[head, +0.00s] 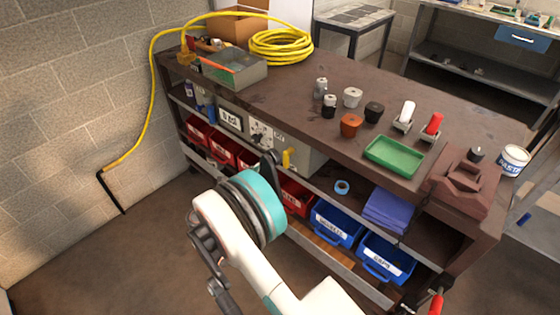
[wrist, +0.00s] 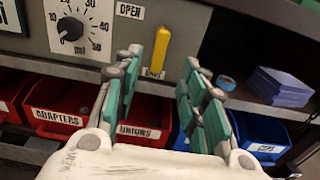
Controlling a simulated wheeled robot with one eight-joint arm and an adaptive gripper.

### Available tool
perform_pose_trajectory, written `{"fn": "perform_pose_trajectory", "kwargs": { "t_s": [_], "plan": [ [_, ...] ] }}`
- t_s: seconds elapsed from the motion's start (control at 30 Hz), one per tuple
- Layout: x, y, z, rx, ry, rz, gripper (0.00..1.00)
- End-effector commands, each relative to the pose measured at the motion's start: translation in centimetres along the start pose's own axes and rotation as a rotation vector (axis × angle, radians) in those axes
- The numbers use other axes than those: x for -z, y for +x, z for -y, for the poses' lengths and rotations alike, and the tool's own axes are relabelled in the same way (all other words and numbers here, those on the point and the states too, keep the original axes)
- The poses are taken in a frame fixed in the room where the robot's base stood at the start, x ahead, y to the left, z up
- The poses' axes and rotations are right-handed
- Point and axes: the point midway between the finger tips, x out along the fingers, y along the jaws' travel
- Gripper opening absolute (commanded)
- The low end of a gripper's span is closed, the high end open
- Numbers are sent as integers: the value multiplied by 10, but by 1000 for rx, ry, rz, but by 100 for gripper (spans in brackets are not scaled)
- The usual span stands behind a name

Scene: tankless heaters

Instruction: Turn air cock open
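The air cock is a yellow lever (wrist: 157,50) on the face of a grey panel (wrist: 195,20). It stands nearly upright, tilted slightly, with an OPEN label (wrist: 130,10) to its upper left and a small, partly legible label (wrist: 153,73) at its lower end. The lever also shows in the head view (head: 288,158), just right of my gripper (head: 270,163). In the wrist view my gripper (wrist: 162,60) is open, with its teal-padded fingers on either side of the lever's line. Nothing is between the pads that I can see held. Contact with the lever cannot be told.
A black dial (wrist: 70,29) sits left of the lever. Red bins (wrist: 145,117) and blue bins (head: 337,222) stand on the shelf below. A blue cloth stack (head: 388,208) and blue tape roll (head: 342,187) lie to the right. The benchtop (head: 315,70) overhangs the panel.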

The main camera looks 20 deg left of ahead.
Motion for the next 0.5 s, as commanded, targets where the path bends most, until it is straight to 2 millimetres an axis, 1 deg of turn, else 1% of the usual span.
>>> {"fn": "perform_pose_trajectory", "kwargs": {
  "t_s": [0.07, 0.17, 0.27, 0.5],
  "plan": [
    [5, -3, 2, 3, -10, 12, 38],
    [6, 3, 4, 6, -13, 16, 38],
    [6, 15, 4, 7, -13, 15, 38],
    [7, 61, 4, 7, -12, 13, 38]
  ]
}}
